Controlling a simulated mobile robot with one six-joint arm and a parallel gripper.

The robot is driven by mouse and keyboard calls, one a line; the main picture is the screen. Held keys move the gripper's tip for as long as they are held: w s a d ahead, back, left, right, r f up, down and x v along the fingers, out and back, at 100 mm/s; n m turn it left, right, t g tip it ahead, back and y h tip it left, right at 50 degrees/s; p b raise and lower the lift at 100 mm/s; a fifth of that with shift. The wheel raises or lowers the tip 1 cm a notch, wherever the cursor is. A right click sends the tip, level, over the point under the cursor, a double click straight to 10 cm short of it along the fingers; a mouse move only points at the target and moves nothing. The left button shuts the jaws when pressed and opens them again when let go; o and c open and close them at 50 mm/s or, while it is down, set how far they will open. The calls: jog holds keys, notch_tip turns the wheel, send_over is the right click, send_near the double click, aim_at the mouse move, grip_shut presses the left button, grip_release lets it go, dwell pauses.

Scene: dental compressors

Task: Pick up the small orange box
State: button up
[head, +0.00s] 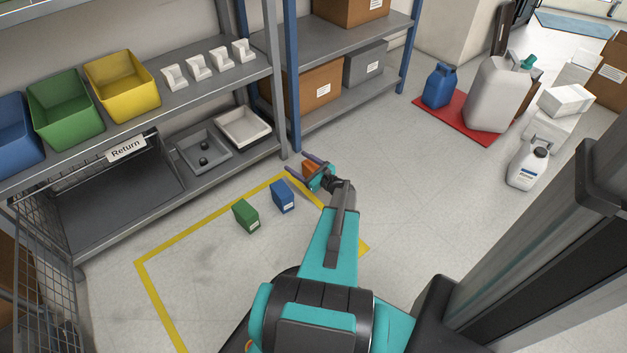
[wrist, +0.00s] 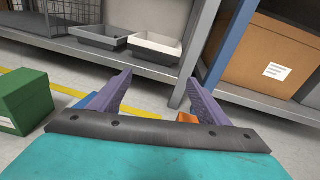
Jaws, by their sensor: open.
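The small orange box (head: 309,168) is on the floor near the shelf post in the head view, partly hidden by my gripper (head: 303,166). In the wrist view only a bit of the orange box (wrist: 187,118) shows, low between the fingers and close to the right finger, behind the dark gripper bar. My gripper (wrist: 160,95) is open, its two purple fingers apart with nothing held between them. Whether the fingers touch the box cannot be told.
A blue box (head: 283,197) and a green box (head: 246,216) stand on the floor left of my gripper, by the yellow floor line (head: 213,222). The grey shelf (head: 160,208) and a blue post (head: 292,80) rise close behind. A red mat (head: 460,122) with canisters lies at the right.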

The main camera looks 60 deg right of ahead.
aim_at(315, 166)
jog(key=s+d+m+h, duration=0.1)
jog(key=d, duration=0.1)
jog(key=s+d+m+h, duration=0.1)
jog(key=s+d, duration=0.1)
jog(key=s+d+m+b, duration=0.1)
jog(key=s+d, duration=0.1)
jog(key=d, duration=0.1)
jog(key=shift+s+f+h, duration=0.1)
jog(key=shift+f+h, duration=0.1)
jog(key=shift+h, duration=0.2)
notch_tip(315, 166, down, 8)
jog(key=b, duration=0.3)
jog(key=shift+f, duration=0.15)
jog(key=shift+b+x, duration=0.5)
jog(key=shift+x, duration=0.45)
jog(key=shift+w+d, duration=0.1)
jog(key=shift+w, duration=0.2)
